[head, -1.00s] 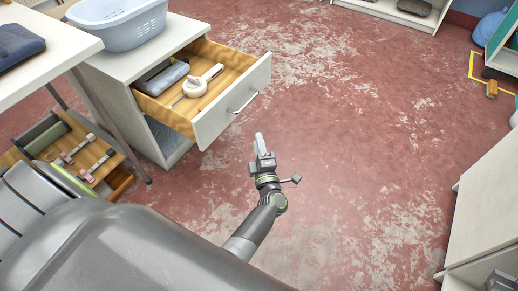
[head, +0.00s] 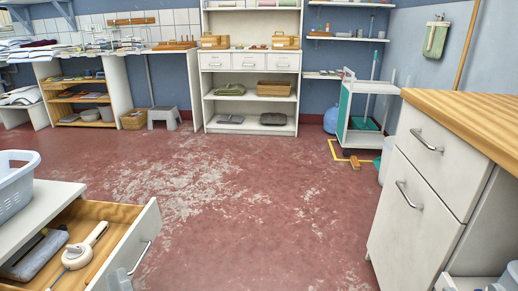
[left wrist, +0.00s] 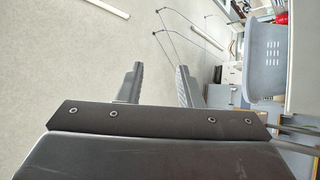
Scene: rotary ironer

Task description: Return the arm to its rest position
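My left gripper (head: 120,281) shows only as a grey tip at the bottom edge of the head view, in front of the open drawer (head: 143,232). In the left wrist view its two fingers (left wrist: 157,88) stand apart with nothing between them. The rest of the left arm is out of the head view. The drawer holds a cream tool with a round body (head: 82,250) and a grey folded bundle (head: 36,254). My right gripper does not show clearly in either view.
A light blue basket (head: 14,185) stands on the cabinet above the drawer, at left. A white cabinet with a wooden top (head: 436,178) stands at right. Shelves (head: 251,108) and a trolley (head: 362,115) line the back. The red floor (head: 250,210) between is clear.

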